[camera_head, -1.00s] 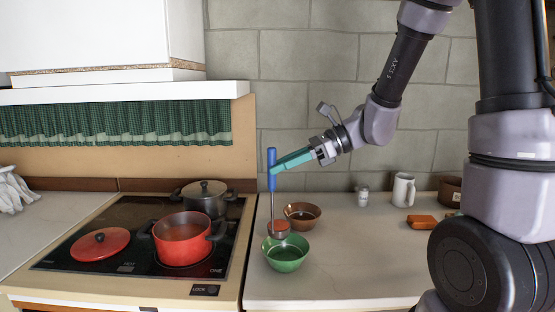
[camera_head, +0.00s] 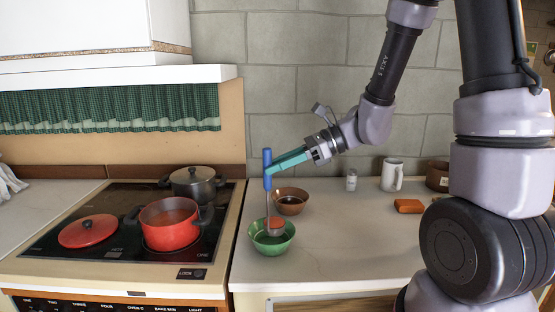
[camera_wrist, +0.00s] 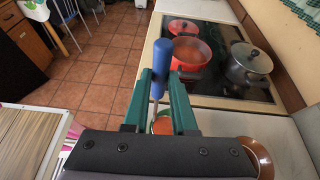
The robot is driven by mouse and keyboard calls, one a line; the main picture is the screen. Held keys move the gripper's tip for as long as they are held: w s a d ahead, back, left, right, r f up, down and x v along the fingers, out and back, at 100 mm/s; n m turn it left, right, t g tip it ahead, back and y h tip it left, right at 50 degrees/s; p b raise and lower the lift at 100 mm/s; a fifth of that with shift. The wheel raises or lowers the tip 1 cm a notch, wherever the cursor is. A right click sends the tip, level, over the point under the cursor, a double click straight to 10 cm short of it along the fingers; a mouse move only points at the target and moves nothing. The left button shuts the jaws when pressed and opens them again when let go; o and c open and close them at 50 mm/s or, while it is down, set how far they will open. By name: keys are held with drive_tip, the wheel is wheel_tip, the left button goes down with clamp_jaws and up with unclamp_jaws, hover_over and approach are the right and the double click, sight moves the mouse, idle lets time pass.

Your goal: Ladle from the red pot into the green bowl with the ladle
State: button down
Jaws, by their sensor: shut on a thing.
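My gripper (camera_head: 272,170) is shut on the blue handle of the ladle (camera_head: 267,168), which hangs upright. The handle also stands between my fingers in the wrist view (camera_wrist: 158,70). The ladle's head, with orange-red content, is at the green bowl (camera_head: 262,245), within its rim outline in the head view; whether it touches the bowl I cannot tell. In the wrist view my fingers hide most of the bowl. The red pot (camera_head: 168,233) stands open on the stove with orange-red content inside, left of the green bowl; it also shows in the wrist view (camera_wrist: 189,58).
A red lid (camera_head: 88,231) and a lidded dark pot (camera_head: 193,186) are on the stove (camera_head: 120,258). A brown bowl (camera_head: 290,205) stands just behind the green bowl. A shaker (camera_head: 351,181), white jug (camera_head: 392,175) and orange block (camera_head: 408,206) are farther right. The counter's front right is clear.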

drive_tip(key=shift+w+a+f+m+g+h, duration=0.25)
drive_tip(key=shift+w+a+f+m+g, duration=0.85)
drive_tip(key=shift+w, duration=2.55)
drive_tip(key=shift+w+a+f+m+g+h, duration=0.4)
drive_tip(key=shift+w+m+g, duration=1.3)
drive_tip(key=shift+w, duration=1.95)
drive_tip(key=w+a+f+m+g, duration=0.1)
drive_tip(key=w+f+m+g, duration=0.2)
drive_tip(key=w+f+m, duration=0.2)
wheel_tip(320, 180, down, 4)
drive_tip(key=w, duration=0.2)
drive_tip(key=shift+w+a+r+m+g+y, duration=0.15)
drive_tip(key=shift+w+a+m+g+y, duration=0.15)
drive_tip(key=shift+a+y, duration=0.05)
